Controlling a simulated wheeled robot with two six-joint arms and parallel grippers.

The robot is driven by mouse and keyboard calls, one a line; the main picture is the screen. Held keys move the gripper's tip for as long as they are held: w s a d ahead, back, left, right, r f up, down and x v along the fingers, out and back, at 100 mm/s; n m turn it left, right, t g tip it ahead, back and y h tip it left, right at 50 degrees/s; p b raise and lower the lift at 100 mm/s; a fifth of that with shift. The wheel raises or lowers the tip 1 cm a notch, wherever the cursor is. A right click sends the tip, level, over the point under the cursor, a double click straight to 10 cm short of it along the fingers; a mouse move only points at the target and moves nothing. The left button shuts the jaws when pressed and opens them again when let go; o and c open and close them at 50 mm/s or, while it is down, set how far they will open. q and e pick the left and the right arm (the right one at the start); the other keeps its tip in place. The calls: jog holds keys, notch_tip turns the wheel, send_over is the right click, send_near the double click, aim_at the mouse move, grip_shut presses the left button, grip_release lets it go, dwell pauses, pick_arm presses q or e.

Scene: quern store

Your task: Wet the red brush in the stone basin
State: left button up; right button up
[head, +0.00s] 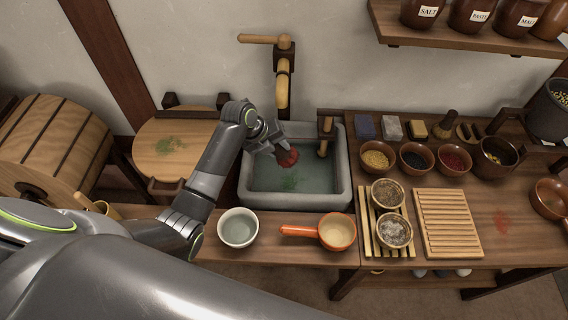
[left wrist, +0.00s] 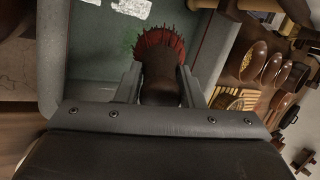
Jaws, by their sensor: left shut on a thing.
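The stone basin (head: 343,185) is a grey rectangular trough set in the counter, holding greenish water with a green patch in it. My left gripper (head: 270,146) reaches in from the left over the basin's back-left part. It is shut on the red brush (head: 287,156), bristles pointing out from the jaws. In the left wrist view the brush's dark handle and red bristles (left wrist: 160,45) sit between the two fingers (left wrist: 162,85), with the basin (left wrist: 50,60) behind. I cannot tell whether the bristles touch the water. My right gripper is not in view.
A wooden tap (head: 282,85) stands behind the basin. An upright wooden piece (head: 325,135) is at its right rim. A pale bowl (head: 238,228) and an orange-handled pan (head: 337,232) stand in front. Several bowls, a slatted rack (head: 447,222) and small blocks fill the right counter.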

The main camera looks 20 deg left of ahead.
pick_arm(q)
jog(key=shift+r+p, duration=1.9)
jog(key=shift+r, duration=0.6)
notch_tip(320, 180, up, 4)
jog(key=p, duration=0.3)
jog(key=shift+p, duration=0.35)
jog(key=shift+f, duration=0.1)
notch_tip(320, 180, down, 8)
jog(key=b, duration=0.8)
jog(key=shift+f+b, duration=0.15)
jog(key=shift+b, duration=0.15)
